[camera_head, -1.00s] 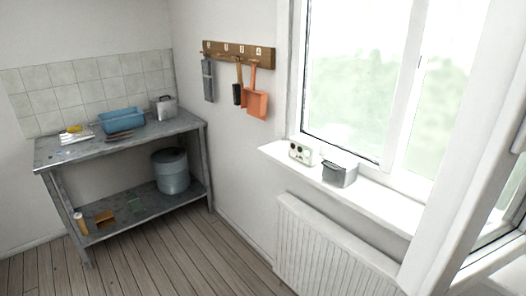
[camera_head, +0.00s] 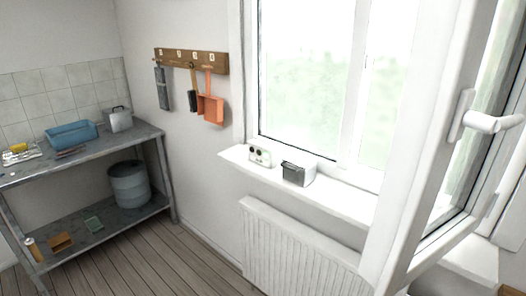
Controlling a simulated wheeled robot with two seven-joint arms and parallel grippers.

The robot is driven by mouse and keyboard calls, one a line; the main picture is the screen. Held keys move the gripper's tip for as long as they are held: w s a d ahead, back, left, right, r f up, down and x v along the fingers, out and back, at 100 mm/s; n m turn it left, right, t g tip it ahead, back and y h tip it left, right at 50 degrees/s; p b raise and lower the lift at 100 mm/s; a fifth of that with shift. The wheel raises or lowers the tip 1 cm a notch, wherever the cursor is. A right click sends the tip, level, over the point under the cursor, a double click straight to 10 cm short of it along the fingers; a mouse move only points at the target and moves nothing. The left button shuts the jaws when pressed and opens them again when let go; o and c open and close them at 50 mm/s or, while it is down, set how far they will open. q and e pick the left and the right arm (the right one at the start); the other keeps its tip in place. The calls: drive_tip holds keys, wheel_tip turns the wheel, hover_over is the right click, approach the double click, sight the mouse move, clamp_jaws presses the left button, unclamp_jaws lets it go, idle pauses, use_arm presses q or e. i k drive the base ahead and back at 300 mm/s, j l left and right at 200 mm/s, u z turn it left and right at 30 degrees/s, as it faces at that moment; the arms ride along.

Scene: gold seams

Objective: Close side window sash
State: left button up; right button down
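The side window sash (camera_head: 418,150) is a white frame at the right of the head view. It stands swung open into the room, its glass seen at a slant. Its white handle (camera_head: 490,122) sticks out from the frame near the right edge. The fixed window (camera_head: 305,80) is on the wall behind it, to the left. Neither of my grippers is in view, so I cannot see what they hold.
A white sill (camera_head: 335,198) under the window bears a small white device (camera_head: 260,156) and a dark grey box (camera_head: 297,173). A white radiator (camera_head: 295,250) is below. A grey bench (camera_head: 90,150) stands left. Wooden floor between is clear.

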sight(450, 38)
drive_tip(key=z, duration=1.4)
